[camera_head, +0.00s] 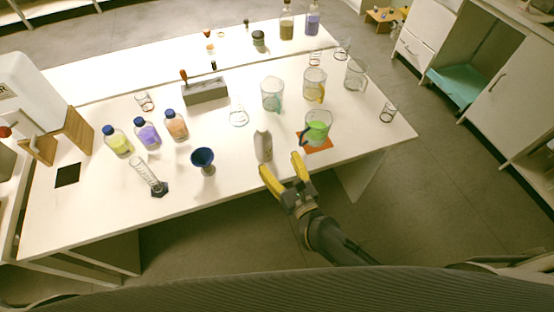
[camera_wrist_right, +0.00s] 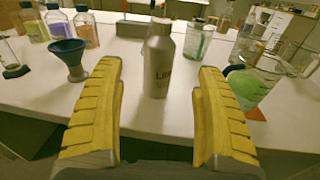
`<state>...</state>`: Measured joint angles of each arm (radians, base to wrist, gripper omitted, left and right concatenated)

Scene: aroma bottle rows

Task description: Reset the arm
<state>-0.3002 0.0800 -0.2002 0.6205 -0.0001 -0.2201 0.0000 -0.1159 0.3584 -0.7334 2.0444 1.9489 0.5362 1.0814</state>
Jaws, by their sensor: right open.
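My right gripper (camera_head: 282,172) is open, with its two yellow fingers apart at the front edge of the table (camera_head: 230,190). In the right wrist view the open fingers (camera_wrist_right: 160,115) are empty. A grey metal bottle (camera_wrist_right: 158,62) stands upright beyond and between them, apart from both fingers. The same bottle (camera_head: 263,146) stands near the table's front edge in the head view. A glass beaker with green liquid (camera_head: 317,126) stands on an orange mat (camera_head: 318,147) to its right. My left gripper does not show.
A blue funnel (camera_head: 202,158) and a graduated cylinder (camera_head: 150,176) stand left of the grey bottle. Three blue-capped bottles, one with purple liquid (camera_head: 147,135), are farther left. Several glass beakers stand behind, near a grey rack (camera_head: 205,92). Floor lies open at the front right.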

